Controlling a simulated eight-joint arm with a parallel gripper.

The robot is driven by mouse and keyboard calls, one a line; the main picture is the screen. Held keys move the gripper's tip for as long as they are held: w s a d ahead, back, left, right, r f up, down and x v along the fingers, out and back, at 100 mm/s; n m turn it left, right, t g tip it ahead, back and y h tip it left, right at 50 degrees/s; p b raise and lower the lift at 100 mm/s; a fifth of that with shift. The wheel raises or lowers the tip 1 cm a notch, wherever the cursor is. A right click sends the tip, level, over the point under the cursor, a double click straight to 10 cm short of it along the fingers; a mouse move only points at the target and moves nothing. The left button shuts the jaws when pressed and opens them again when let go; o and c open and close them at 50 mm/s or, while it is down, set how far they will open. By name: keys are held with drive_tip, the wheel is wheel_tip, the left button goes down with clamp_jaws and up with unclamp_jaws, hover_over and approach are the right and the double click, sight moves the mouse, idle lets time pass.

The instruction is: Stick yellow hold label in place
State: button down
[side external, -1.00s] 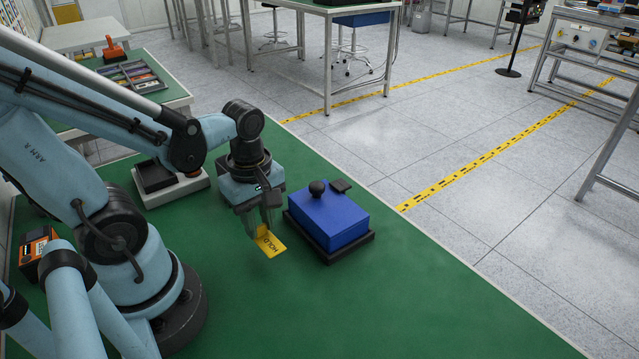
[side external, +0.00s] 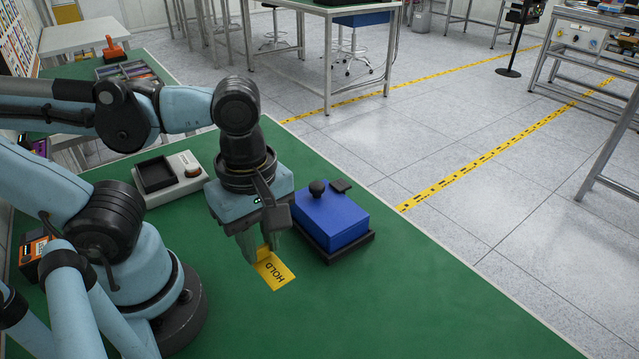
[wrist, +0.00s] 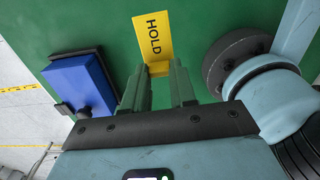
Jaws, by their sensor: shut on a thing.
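The yellow label (side external: 276,271), printed with HOLD in black, is held at the tips of my gripper (side external: 262,250). It also shows in the wrist view (wrist: 153,37), sticking out beyond the fingertips (wrist: 158,72). My gripper is shut on the label's near edge, over the green tabletop. A blue box (side external: 332,217) with a black knob and a small dark tab on top stands in a black tray (side external: 350,248), to the right of my gripper. The blue box also shows at the left of the wrist view (wrist: 82,85). The label is apart from the box.
A pale unit with a black recess (side external: 168,178) stands behind my gripper to the left. An orange and black device (side external: 34,258) is at the far left. The green tabletop (side external: 400,310) is clear at the front right.

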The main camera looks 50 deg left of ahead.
drive_tip(key=w+n, duration=0.5)
drive_tip(key=n, duration=0.6)
drive_tip(key=w+a+n, duration=0.1)
drive_tip(key=w+n, duration=0.5)
drive_tip(key=n, duration=0.6)
drive_tip(key=w+a+r+n, duration=0.1)
drive_tip(key=w+n, duration=0.5)
drive_tip(key=n, duration=0.6)
drive_tip(key=shift+w+a+r, duration=0.1)
drive_tip(key=shift+w+a, duration=0.1)
drive_tip(key=shift+f, duration=2.75)
drive_tip(key=shift+f, duration=0.1)
